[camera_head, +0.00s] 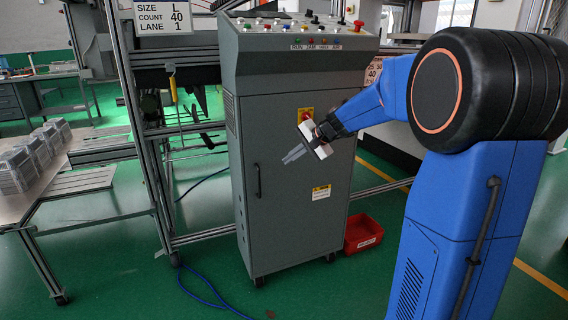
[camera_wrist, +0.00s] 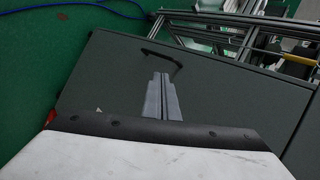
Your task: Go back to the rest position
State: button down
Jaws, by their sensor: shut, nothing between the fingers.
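My gripper (camera_head: 288,158) is in the middle of the head view, in front of the grey control cabinet (camera_head: 285,215). Its fingers point down and to the left and lie together, with nothing between them. In the wrist view my gripper (camera_wrist: 160,78) shows as two grey fingers side by side, shut and empty. Behind them is the dark door of the cabinet (camera_wrist: 110,70) with its black handle (camera_wrist: 163,60). My blue arm reaches in from the right of the head view. Whether the fingertips are clear of the cabinet door is hard to judge.
Stacked foil trays (camera_head: 30,160) stand on a table (camera_head: 75,183) at the left. A metal frame (camera_head: 150,150) rises between table and cabinet. A red bin (camera_head: 362,235) sits on the floor right of the cabinet. A blue cable (camera_head: 215,295) crosses the green floor in front.

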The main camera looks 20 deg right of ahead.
jog(key=s+a+n+g+h, duration=0.1)
jog(key=s+a+n, duration=0.25)
jog(key=s, duration=0.75)
jog(key=s+a+n+g+h, duration=0.15)
jog(key=s+a, duration=0.25)
jog(key=s, duration=0.7)
jog(key=s+d+f+n+h, duration=0.1)
jog(key=s+f+n, duration=0.2)
jog(key=s, duration=0.7)
jog(key=s+d+f+n+h, duration=0.1)
jog(key=s+f+n+h, duration=0.1)
jog(key=s, duration=0.9)
notch_tip(320, 180, down, 3)
jog(key=shift+d+r+n, duration=0.15)
jog(key=shift+d+n, duration=0.05)
jog(key=shift+n, duration=0.4)
jog(key=shift+s+g, duration=0.1)
jog(key=shift+g, duration=0.15)
